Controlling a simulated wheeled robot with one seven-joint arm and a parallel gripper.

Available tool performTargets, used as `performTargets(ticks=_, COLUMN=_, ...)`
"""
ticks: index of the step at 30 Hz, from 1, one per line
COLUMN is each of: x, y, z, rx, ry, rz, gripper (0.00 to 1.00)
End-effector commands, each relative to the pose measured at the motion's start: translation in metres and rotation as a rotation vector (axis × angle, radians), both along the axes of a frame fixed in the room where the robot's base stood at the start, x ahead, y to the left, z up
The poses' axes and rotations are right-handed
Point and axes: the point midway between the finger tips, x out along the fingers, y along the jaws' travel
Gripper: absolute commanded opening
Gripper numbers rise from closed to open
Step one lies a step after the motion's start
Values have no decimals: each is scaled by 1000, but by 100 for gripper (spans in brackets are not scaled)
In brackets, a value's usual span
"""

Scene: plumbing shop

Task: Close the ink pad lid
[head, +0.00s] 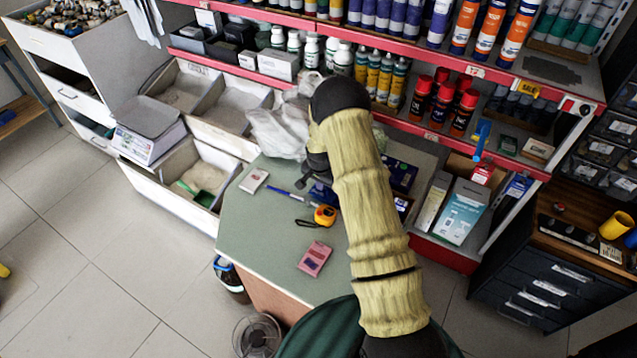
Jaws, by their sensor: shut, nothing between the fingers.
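My arm reaches across the green counter (250,235), and my gripper (304,182) is small and dark at its far end, shut and empty. A dark blue object (322,196) lies on the counter just below and beside the gripper, partly hidden by my arm. It may be the ink pad, but I cannot make out a lid or whether it is open. I cannot tell whether the gripper touches it.
A blue pen (284,191), a yellow-orange tape measure (325,215), a pink calculator-like item (314,258) and a small white pack (253,180) lie on the counter. Plastic bags (278,133) stand behind. Shelves of bottles (385,78) rise at the back. The counter's front left is clear.

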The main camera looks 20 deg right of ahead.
Motion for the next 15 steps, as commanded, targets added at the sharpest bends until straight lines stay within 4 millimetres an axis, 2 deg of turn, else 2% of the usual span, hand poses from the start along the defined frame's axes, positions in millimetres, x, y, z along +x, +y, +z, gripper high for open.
performTargets(ticks=1, x=-10, y=-3, z=-12, rx=-1, ry=25, rz=-2, gripper=0)
performTargets(ticks=15, x=-19, y=-11, z=-12, rx=0, ry=24, rz=-1, gripper=0)
